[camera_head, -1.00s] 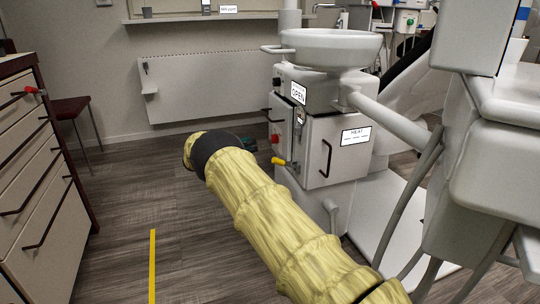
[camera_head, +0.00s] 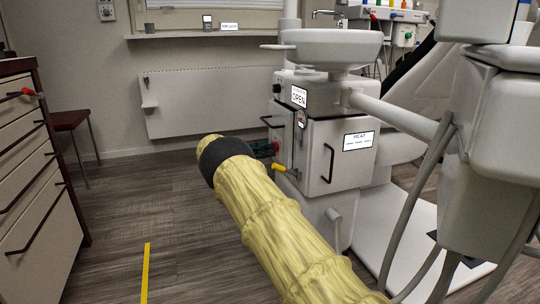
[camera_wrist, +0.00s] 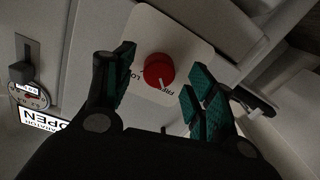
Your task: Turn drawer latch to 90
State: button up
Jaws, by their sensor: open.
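A round red knob (camera_wrist: 159,70) with a white pointer mark sits on a pale plate (camera_wrist: 190,41) in the wrist view. The plate has lettering, partly readable as "FREE" and "LO". My gripper (camera_wrist: 160,88) is open, with one dark green-padded finger on each side of the knob; I cannot tell whether they touch it. Another red latch (camera_head: 27,92) is on the left drawer cabinet (camera_head: 38,221).
A yellow handle (camera_head: 284,168) sticks out below the red knob. A sign reading OPEN (camera_head: 299,96) and a black door handle (camera_head: 328,163) are on the unit. A basin (camera_head: 335,47) stands above.

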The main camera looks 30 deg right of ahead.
jog(key=shift+s+d+b, duration=0.2)
jog(key=shift+d+b, duration=0.1)
jog(key=shift+d, duration=0.65)
jog(key=c, duration=1)
jog(key=shift+c, duration=0.2)
